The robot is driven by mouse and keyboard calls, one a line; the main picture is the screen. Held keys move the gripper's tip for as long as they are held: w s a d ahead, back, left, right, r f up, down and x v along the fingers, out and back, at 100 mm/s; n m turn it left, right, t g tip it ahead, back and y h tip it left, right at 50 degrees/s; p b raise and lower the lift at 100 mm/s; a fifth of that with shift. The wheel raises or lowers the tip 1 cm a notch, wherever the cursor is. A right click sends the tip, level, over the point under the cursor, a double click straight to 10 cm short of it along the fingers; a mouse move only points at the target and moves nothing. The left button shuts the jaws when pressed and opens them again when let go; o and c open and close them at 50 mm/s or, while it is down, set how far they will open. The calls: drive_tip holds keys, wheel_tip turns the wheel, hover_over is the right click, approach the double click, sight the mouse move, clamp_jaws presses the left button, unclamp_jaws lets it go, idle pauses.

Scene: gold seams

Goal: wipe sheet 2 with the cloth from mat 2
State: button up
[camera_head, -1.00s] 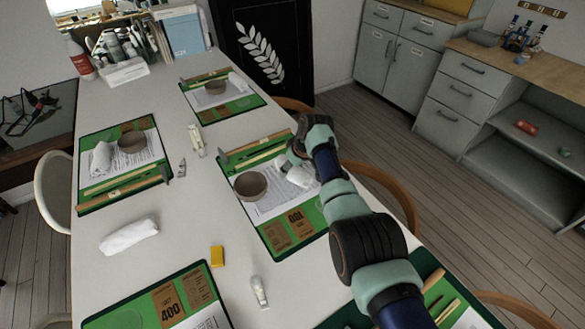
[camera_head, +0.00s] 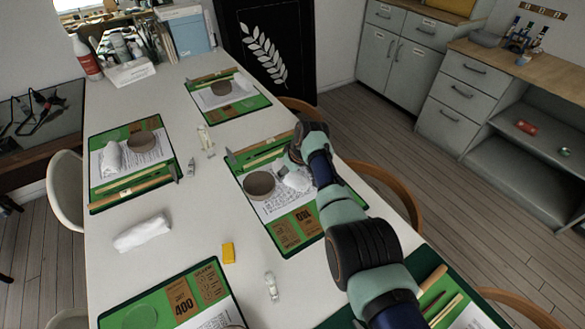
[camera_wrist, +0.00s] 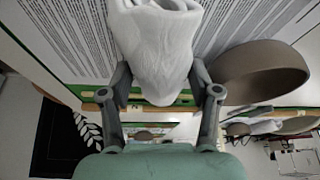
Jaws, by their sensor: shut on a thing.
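My gripper (camera_wrist: 160,90) is shut on a bunched white cloth (camera_wrist: 160,45), which hangs between its two fingers. In the head view, the cloth (camera_head: 297,181) is at or just above a printed white sheet (camera_head: 270,207) on the green mat (camera_head: 272,240) at the middle right. In the wrist view, text lines of the sheet (camera_wrist: 65,35) show on both sides of the cloth. A grey-brown bowl (camera_head: 259,185) stands on this sheet, just left of the cloth; it also shows in the wrist view (camera_wrist: 262,75). I cannot tell how firmly the cloth touches the paper. No mat number is readable.
Wooden strips (camera_head: 262,147) lie along the mat's far edge. Other green mats with bowls lie at the left (camera_head: 130,190) and far end (camera_head: 235,112). A rolled white towel (camera_head: 142,233), yellow block (camera_head: 228,253) and small bottle (camera_head: 271,287) stand on the table.

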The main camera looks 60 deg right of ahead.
wheel_tip(320, 180, up, 4)
drive_tip(key=p, duration=0.3)
drive_tip(key=shift+s+r, duration=0.1)
drive_tip(key=shift+a+r+p, duration=0.1)
drive_tip(key=shift+r+p, duration=1.7)
drive_tip(key=shift+r, duration=0.2)
